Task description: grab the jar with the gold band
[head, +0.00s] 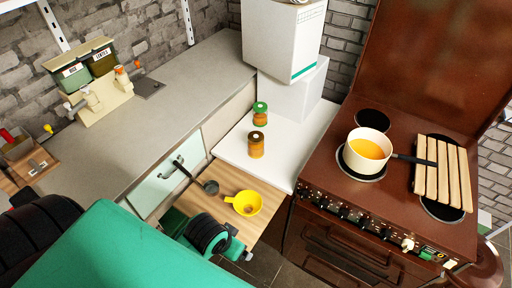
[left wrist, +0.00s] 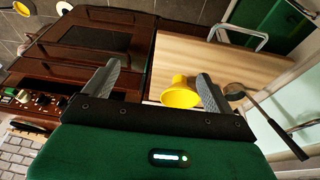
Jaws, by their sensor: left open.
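Two jars with orange-brown contents stand upright on the white counter in the head view. The nearer jar (head: 256,146) has a brownish-gold lid; the farther jar (head: 260,115) has a green lid. A gold band is too small to make out clearly on either. My left gripper (left wrist: 157,72) is open in the left wrist view, with nothing held between its fingers. In the head view my left arm is low in front of the wooden board, short of the jars, and its fingers are hidden. Neither jar shows in the left wrist view. My right gripper is in neither view.
A yellow funnel-like bowl (head: 247,203) and a dark ladle (head: 208,186) lie on the wooden board (head: 222,170). White boxes (head: 283,40) stand behind the jars. A pot (head: 368,150) of orange liquid and a slatted rack (head: 440,175) sit on the brown stove at right.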

